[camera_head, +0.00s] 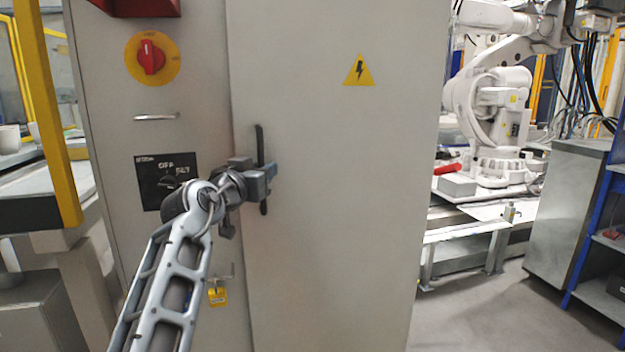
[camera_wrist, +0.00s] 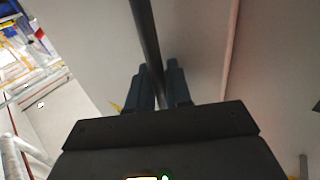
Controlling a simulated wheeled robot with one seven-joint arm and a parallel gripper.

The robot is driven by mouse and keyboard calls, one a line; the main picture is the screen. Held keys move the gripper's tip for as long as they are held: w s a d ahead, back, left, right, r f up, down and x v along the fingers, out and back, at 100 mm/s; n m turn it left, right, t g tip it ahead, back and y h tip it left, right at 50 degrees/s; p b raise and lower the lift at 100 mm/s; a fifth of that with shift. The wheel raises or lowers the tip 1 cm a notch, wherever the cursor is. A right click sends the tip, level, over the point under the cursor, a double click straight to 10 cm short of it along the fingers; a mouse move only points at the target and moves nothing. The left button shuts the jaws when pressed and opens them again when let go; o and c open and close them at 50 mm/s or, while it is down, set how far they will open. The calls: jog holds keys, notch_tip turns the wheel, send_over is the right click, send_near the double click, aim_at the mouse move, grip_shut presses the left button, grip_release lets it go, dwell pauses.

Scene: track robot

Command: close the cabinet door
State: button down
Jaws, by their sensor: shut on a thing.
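The cabinet door (camera_head: 340,220) is a tall grey panel with a yellow lightning-bolt sign (camera_head: 359,71). A dark vertical bar handle (camera_head: 259,137) is on its left side. My gripper (camera_head: 267,173) reaches in from the lower left and is shut on the handle around its middle. In the wrist view the handle (camera_wrist: 146,35) runs between the two fingers (camera_wrist: 160,88) of my gripper. The door's left edge lies beside the grey switch panel (camera_head: 190,90). I cannot tell how wide any gap there is.
The switch panel bears a red rotary switch (camera_head: 151,58), a black plate (camera_head: 160,182) and a yellow padlock (camera_head: 218,297). A yellow post (camera_head: 46,110) stands at the left. A white robot arm (camera_head: 495,110) and a blue shelf (camera_head: 600,240) stand at the right. Floor is free at the lower right.

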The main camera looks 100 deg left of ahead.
jog(key=shift+s+a, duration=0.1)
jog(key=shift+s, duration=0.1)
jog(key=c, duration=1.2)
grip_release()
jog(key=shift+s, duration=0.1)
jog(key=shift+s+d, duration=0.15)
jog(key=shift+d, duration=3.75)
